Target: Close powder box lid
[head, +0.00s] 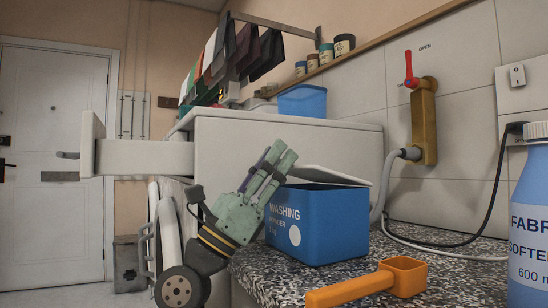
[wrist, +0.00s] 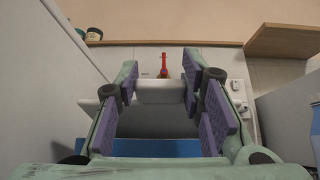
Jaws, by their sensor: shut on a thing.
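The blue washing powder box (head: 318,222) stands on the speckled worktop in the head view. Its white lid (head: 328,175) stands partly raised above the box, with a gap under it at the left; the left part is hidden by my fingers. My green gripper (head: 279,160) is at the box's left top corner, pointing up and right. In the wrist view my gripper (wrist: 160,92) has its purple pads on either side of the lid (wrist: 165,90), shut on it. The blue box wall (wrist: 155,148) shows below the lid's grey underside.
An orange scoop (head: 370,284) lies in front of the box on the worktop (head: 460,272). A fabric softener bottle (head: 530,220) stands at the right edge. A grey hose (head: 383,190) and tap (head: 423,120) are behind right. A white machine (head: 290,145) stands behind the box.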

